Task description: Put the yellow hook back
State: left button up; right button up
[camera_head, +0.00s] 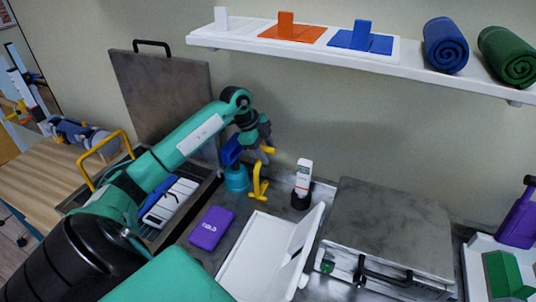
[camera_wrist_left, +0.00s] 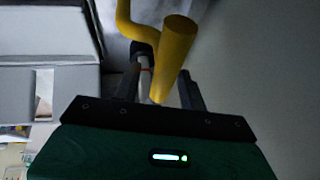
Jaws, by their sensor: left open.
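The yellow hook (camera_head: 259,186) stands upright behind the white open-lidded box, in the middle of the head view. My left gripper (camera_head: 262,143) is just above it, partly hidden by its own wrist. In the left wrist view the yellow hook (camera_wrist_left: 174,52) rises large in front of my left gripper (camera_wrist_left: 160,82), its bent rod overlapping the space between the two dark fingers. The fingers are apart; I cannot tell whether either touches the hook. My right gripper is not in view.
A teal cup with a blue item (camera_head: 236,180) stands left of the hook, and a white device in a black holder (camera_head: 302,184) right of it. The white box (camera_head: 250,262), purple box (camera_head: 211,228) and grey-topped case (camera_head: 388,228) crowd the counter. A shelf (camera_head: 340,55) runs above.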

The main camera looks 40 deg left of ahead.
pick_arm(q)
jog(key=shift+b+v, duration=0.7)
jog(key=shift+v, duration=2.45)
